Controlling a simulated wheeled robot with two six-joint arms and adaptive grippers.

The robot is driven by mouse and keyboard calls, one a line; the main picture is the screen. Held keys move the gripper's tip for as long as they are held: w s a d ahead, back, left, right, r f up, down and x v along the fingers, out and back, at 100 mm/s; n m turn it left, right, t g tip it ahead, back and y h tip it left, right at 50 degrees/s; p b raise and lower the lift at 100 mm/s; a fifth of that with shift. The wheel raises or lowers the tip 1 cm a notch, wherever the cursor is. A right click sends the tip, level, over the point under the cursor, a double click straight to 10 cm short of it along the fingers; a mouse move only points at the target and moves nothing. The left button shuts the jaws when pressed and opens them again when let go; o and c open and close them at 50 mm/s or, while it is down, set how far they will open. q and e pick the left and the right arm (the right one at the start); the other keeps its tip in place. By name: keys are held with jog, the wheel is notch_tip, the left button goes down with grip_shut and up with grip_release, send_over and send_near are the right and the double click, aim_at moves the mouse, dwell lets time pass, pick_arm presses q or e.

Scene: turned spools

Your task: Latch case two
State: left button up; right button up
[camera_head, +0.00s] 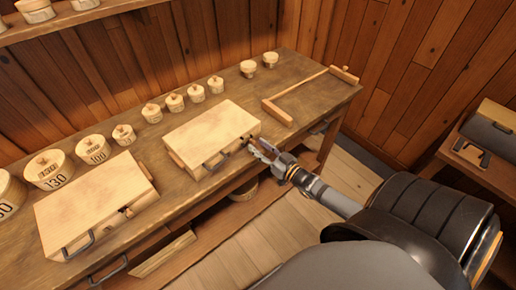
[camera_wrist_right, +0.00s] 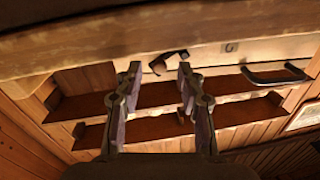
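Two pale wooden cases lie closed on the workbench. One case (camera_head: 212,130) is mid-bench, with a dark handle (camera_head: 215,162) on its front. The other case (camera_head: 95,200) is nearer on the left. I cannot tell which is case two. My right gripper (camera_head: 260,148) is at the right part of the mid-bench case's front. In the right wrist view its fingers (camera_wrist_right: 158,78) are open, with a small dark latch (camera_wrist_right: 168,61) just beyond and between the tips. Contact cannot be told. A dark handle (camera_wrist_right: 275,75) shows at the right. My left gripper is not in view.
The workbench (camera_head: 310,98) has several round lidded boxes along its back, some numbered, such as one marked 130 (camera_head: 58,172). A long wooden tool (camera_head: 300,95) lies at the bench's right end.

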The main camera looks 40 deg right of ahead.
jog(key=shift+w, duration=0.5)
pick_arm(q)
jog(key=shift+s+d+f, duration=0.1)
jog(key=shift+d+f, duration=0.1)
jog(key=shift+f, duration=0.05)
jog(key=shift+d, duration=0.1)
pick_arm(e)
jog(key=shift+a, duration=0.1)
jog(key=shift+c, duration=0.4)
grip_shut()
